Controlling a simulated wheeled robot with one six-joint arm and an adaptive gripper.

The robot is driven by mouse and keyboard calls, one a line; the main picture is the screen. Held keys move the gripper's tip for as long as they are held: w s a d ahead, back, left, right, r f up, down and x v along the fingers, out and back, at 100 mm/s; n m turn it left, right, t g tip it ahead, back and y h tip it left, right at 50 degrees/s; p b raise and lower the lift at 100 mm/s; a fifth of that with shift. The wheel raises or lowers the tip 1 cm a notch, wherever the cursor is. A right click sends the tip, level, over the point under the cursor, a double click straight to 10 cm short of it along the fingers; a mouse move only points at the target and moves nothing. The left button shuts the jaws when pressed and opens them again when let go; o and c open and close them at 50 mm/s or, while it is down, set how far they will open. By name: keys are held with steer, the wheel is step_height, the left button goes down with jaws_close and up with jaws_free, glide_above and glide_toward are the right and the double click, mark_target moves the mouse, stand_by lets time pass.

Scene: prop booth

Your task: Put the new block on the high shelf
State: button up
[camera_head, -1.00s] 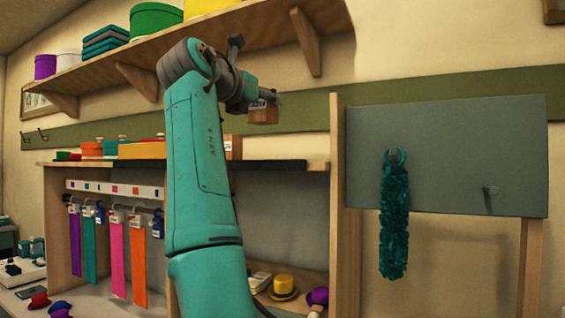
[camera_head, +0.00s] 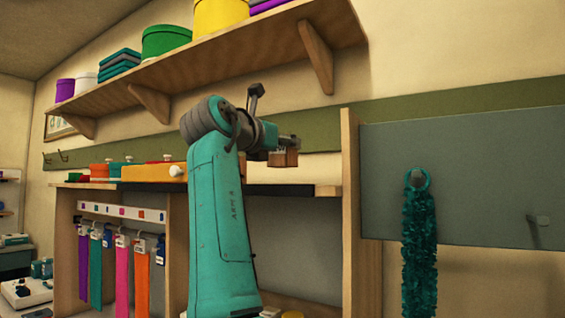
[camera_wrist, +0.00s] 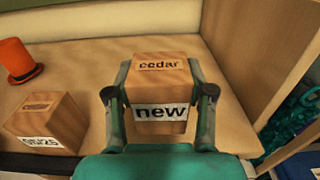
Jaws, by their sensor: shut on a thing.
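The new block (camera_wrist: 160,90) is a wooden cube marked "cedar" on top and "new" on a white label on its front. My gripper (camera_wrist: 160,92) has a finger on each side of it and is shut on it. In the head view my gripper (camera_head: 284,146) holds the block (camera_head: 285,159) out to the right of my arm, above the counter and below the high shelf. The high shelf (camera_head: 225,75) runs along the wall at upper left, on wooden brackets.
A second wooden block (camera_wrist: 46,124) with a number label stands on the counter, left of my gripper. An orange hat (camera_wrist: 17,62) is behind it. A grey panel (camera_head: 460,175) with a teal garland (camera_head: 419,245) stands at right. Shelf bracket (camera_head: 316,57) juts out below the shelf.

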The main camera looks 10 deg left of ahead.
mark_target(276, 160)
steer(key=shift+f, duration=1.9)
steer(key=o, duration=1.2)
steer(key=shift+f, duration=0.1)
steer(key=shift+s+a, duration=0.15)
steer(key=v, duration=1.1)
steer(key=shift+s, duration=0.35)
steer(key=shift+s+a, duration=0.1)
